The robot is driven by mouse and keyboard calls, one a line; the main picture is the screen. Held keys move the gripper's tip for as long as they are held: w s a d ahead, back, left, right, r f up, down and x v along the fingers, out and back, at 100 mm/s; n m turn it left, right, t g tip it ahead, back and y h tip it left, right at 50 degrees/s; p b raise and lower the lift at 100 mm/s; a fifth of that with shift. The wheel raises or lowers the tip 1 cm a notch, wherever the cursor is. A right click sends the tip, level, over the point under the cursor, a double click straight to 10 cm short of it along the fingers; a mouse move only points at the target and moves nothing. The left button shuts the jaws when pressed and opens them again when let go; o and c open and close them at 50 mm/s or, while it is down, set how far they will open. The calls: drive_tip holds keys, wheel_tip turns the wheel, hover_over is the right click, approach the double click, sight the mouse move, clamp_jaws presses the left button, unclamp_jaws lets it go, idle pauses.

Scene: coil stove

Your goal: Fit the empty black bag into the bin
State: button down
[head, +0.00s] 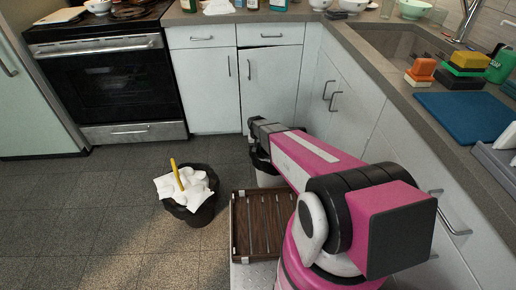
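A pale bin (268,179) stands on the floor in front of the white cabinets, partly covered by my pink arm. Black bag material (260,158) shows at its top; I cannot tell how far it sits inside or around the rim. The dark far end of my arm (262,128) is right above this bin. My gripper's fingers cannot be made out there, so I cannot tell whether they hold the bag.
A brown slatted rack (240,226) is close to my base. An oven (112,85) and cabinets bound the back; left floor is clear.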

drive_tip(key=shift+f, duration=0.5)
drive_tip(key=c, duration=1.6)
unclamp_jaws()
wheel_tip(320, 180, up, 13)
drive_tip(key=shift+y, duration=0.4)
drive_tip(key=s+d+r, duration=0.3)
drive_tip(key=s+r, duration=0.1)
drive_tip(key=s, duration=0.3)
drive_tip(key=s+d+r, duration=0.3)
drive_tip(key=s+r, duration=0.1)
drive_tip(key=s, duration=0.3)
drive_tip(key=s+d+r, duration=0.4)
drive_tip(key=s+r, duration=0.1)
drive_tip(key=s, duration=0.2)
drive_tip(key=shift+s+d, duration=0.1)
drive_tip(key=shift+s, duration=0.2)
